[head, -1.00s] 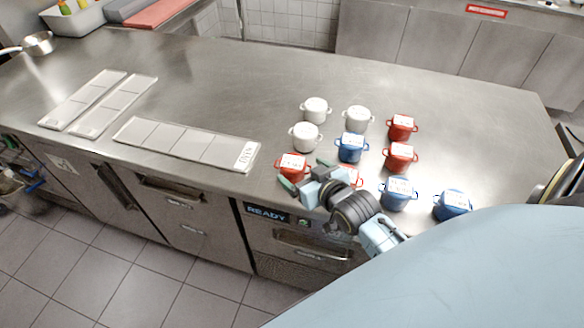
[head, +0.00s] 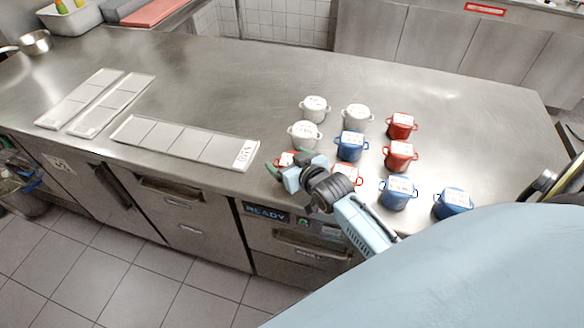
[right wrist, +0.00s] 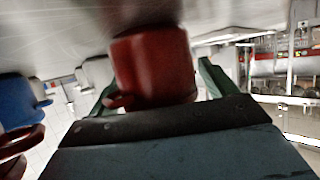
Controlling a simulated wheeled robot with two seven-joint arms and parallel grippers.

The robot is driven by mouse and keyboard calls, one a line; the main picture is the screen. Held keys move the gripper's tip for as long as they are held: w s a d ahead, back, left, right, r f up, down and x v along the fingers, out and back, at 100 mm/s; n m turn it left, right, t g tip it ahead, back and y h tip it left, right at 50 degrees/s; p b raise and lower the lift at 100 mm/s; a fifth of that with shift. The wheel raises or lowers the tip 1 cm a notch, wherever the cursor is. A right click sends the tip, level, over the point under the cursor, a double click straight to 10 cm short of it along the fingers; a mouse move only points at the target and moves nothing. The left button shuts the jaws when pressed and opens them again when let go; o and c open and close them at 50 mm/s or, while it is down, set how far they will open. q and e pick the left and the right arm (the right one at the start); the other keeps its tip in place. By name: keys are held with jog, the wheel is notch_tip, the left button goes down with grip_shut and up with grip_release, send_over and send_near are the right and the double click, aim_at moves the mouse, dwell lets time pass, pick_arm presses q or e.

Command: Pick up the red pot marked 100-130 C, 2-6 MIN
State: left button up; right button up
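Several red pots with white labels stand on the steel counter; I cannot read the labels, so I cannot tell which is marked 100-130 C, 2-6 MIN. My right gripper (head: 288,163) is at the front-left red pot (head: 284,157) and hides much of it. In the right wrist view a red pot (right wrist: 153,68) sits between the open green fingers (right wrist: 158,92), with one finger on each side; contact is not clear. Another red pot (head: 352,173) is partly hidden behind my right wrist. Two more red pots, one far (head: 401,125) and one nearer (head: 399,155), stand farther right. My left gripper is out of view.
White pots (head: 314,109) and blue pots (head: 352,146) stand close by, to the right and behind. A blue pot (right wrist: 18,102) shows at the left of the wrist view. A white tray (head: 185,142) lies left of the pots. The counter's middle back is clear.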

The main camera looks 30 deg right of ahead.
jog(key=shift+r, duration=0.1)
jog(key=c, duration=1.1)
